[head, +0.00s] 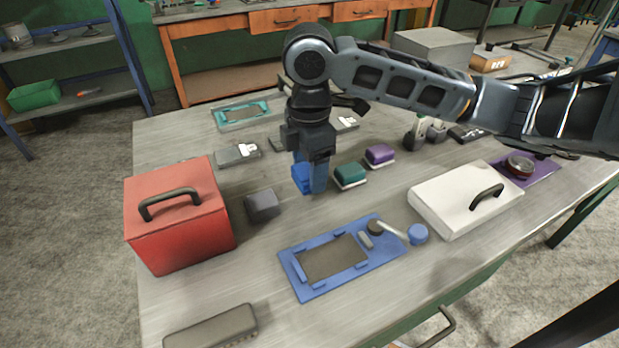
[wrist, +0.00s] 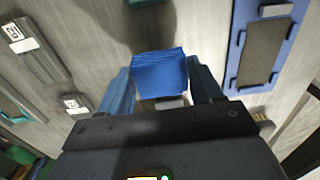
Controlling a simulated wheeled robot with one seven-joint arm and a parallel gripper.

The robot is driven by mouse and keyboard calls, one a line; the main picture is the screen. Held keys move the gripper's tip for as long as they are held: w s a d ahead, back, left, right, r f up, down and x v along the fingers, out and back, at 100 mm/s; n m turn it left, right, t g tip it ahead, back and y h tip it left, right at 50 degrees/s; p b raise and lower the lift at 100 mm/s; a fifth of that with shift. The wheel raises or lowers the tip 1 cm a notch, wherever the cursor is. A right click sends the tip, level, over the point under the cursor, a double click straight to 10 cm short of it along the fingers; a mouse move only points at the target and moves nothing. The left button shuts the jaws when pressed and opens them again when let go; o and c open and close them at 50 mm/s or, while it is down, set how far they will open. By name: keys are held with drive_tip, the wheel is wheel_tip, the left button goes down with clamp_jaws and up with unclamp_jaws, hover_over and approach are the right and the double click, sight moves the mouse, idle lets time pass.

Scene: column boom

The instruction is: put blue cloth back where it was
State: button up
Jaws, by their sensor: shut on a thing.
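My gripper (head: 310,186) points down over the middle of the workbench, its blue fingers shut on the blue cloth (head: 299,173). In the wrist view the folded blue cloth (wrist: 160,72) sits between the two fingertips (wrist: 161,84). The cloth appears held above the bench top, with a shadow beside it; the exact height is hard to tell. In the head view the fingers hide part of it. A teal block (head: 350,175) and a purple block (head: 380,155), both with pale undersides, lie to its right. A dark grey block (head: 262,205) lies to its left.
A red box (head: 180,232) with a handle stands at left. A blue tray-like fixture (head: 289,261) with a crank lies in front. A white handled case (head: 455,205) is at right. A grey box (head: 212,328) lies at the front edge. A teal frame (head: 226,122) lies behind.

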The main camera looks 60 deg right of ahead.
drive_tip(key=shift+f, duration=1.7)
drive_tip(key=shift+f, duration=0.15)
drive_tip(key=o, duration=1)
wheel_tip(320, 180, up, 12)
drive_tip(key=shift+r+p, duration=0.2)
drive_tip(key=shift+p, duration=0.15)
